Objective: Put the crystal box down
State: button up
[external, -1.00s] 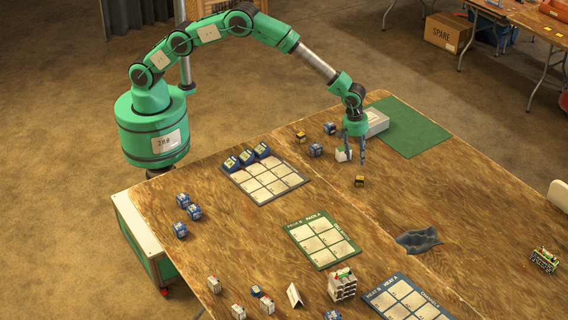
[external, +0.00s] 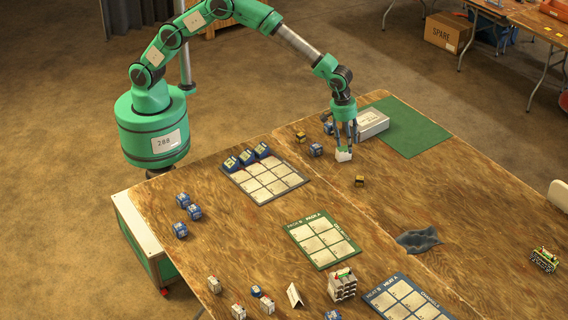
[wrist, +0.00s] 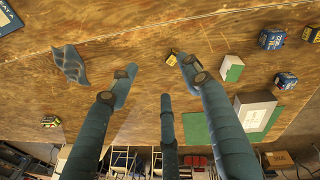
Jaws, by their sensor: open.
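A small white box with a green side (wrist: 231,68) stands on the wooden table. It also shows in the external view (external: 343,156), at my fingertips. I cannot read a label, so I cannot confirm that it is the crystal box. My gripper (external: 345,146) points down, its fingers spread and empty. In the wrist view my gripper (wrist: 158,78) has the small box just outside its right finger.
A yellow-black cube (external: 359,181) and blue cubes (external: 315,150) lie near my gripper. A crumpled grey cloth (external: 418,239) lies on the table at the right. Gridded boards (external: 265,180) lie toward the front. Bare wood lies between the yellow-black cube and the cloth.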

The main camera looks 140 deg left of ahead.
jog(key=s+d+r+m+t, duration=0.1)
jog(key=s+d+r+m, duration=0.15)
jog(key=d+r, duration=0.55)
jog(key=s+d+r+m, duration=0.1)
jog(key=d+r+m, duration=0.2)
jog(key=d+r, duration=0.45)
jog(key=s+d+r+m+t, duration=0.1)
jog(key=s+d+r+m, duration=0.2)
jog(key=s+d+r, duration=0.4)
jog(key=s+d+r+m, duration=0.3)
jog(key=d+r, duration=0.3)
jog(key=d, duration=0.3)
jog(key=s+d+m, duration=0.4)
jog(key=s+d, duration=0.2)
jog(key=s, duration=0.4)
jog(key=s+d+m+t+h, duration=0.1)
jog(key=s+d+m, duration=0.3)
jog(key=s+d, duration=0.3)
jog(key=s+d+m+t, duration=0.1)
jog(key=s+d+m, duration=0.3)
jog(key=s, duration=1)
jog(key=d, duration=0.2)
jog(key=shift+s+d+r+m, duration=0.25)
jog(key=shift+s+d+m, duration=0.1)
